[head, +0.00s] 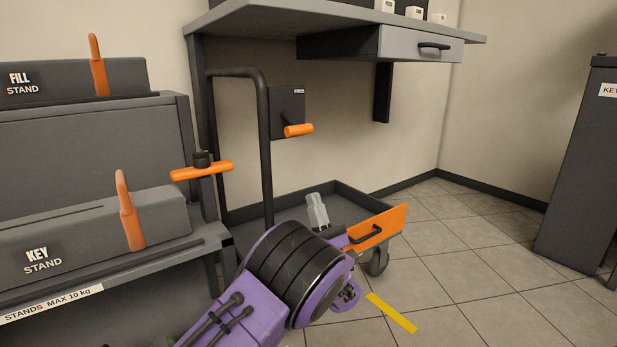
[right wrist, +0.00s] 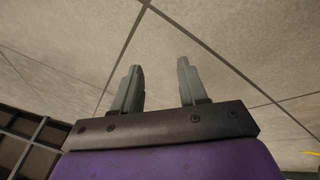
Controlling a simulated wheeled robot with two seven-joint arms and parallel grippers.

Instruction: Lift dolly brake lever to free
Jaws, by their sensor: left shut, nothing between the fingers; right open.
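The dolly brake lever (head: 298,130) has an orange grip at the lower front of a dark plate (head: 287,100). The plate is marked FREE at its top, and the grip sits well below that mark. The plate is beside the dolly's bent black push handle (head: 265,150). The dolly tray (head: 350,193) is on the floor with an orange front panel (head: 375,228). My left gripper (head: 316,208) is shut and empty, in front of the tray and below the lever, apart from it. My right gripper (right wrist: 158,85) is open and empty over floor tiles, seen only in the right wrist view.
A grey shelf with a drawer (head: 420,46) overhangs the lever. At left are the stand rack (head: 85,140), with cases marked FILL and KEY, and an orange T-handle (head: 203,170). A dark cabinet (head: 582,170) stands at right. The tiled floor (head: 480,250) between is clear.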

